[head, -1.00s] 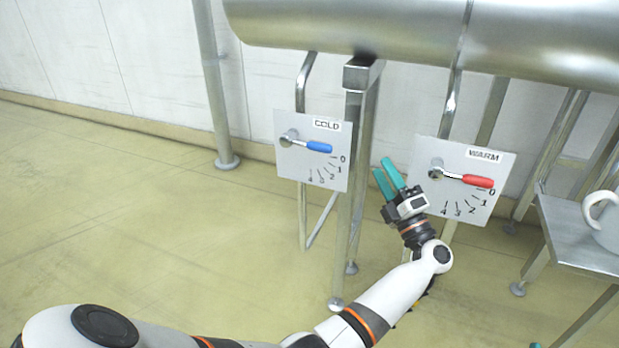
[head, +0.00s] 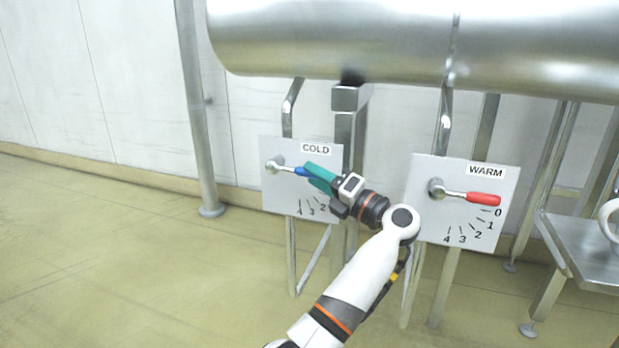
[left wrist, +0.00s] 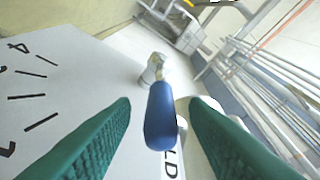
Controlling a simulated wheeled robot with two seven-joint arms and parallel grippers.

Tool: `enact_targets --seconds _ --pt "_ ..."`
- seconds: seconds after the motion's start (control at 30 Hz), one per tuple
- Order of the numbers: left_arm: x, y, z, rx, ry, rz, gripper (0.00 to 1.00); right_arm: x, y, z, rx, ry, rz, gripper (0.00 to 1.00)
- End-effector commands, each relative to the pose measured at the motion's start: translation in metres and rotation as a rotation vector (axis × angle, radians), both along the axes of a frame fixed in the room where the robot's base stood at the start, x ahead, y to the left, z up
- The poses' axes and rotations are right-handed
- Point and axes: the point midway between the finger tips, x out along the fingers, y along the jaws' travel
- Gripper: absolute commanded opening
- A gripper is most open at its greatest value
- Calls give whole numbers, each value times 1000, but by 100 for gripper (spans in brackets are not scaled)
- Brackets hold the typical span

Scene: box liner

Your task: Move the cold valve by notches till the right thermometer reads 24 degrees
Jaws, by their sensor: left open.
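The cold valve's blue handle (head: 301,171) sits on the panel marked COLD (head: 281,193) and points right, near the 0 end. Part of the handle and the 0 and 1 marks are hidden by my left gripper (head: 318,173). Its green fingers are open, one on each side of the handle. In the left wrist view the blue handle (left wrist: 161,115) lies between the two fingers of my left gripper (left wrist: 160,140), with gaps on both sides. No thermometer is in view. My right gripper is not in view.
The WARM panel (head: 425,213) with a red handle (head: 484,199) at 0 stands to the right of my left arm. A large steel tank (head: 400,40) hangs above both panels. A metal table (head: 585,250) is at the far right. The floor at left is clear.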

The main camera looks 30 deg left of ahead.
Motion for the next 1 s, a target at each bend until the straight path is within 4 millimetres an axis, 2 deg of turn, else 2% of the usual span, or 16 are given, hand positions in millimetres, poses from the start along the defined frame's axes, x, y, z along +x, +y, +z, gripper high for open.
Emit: enact_targets --seconds 0.1,0.2,0.53,0.8,1.0 --pt "1 15 3 2 -2 1 41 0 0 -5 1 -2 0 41" --pt "2 21 5 1 0 0 41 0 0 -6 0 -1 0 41" --pt "2 24 6 1 0 -1 41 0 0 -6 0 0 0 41" --pt "3 24 5 1 1 -1 0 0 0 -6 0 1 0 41" --pt "2 24 4 7 4 -1 0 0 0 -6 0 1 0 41"
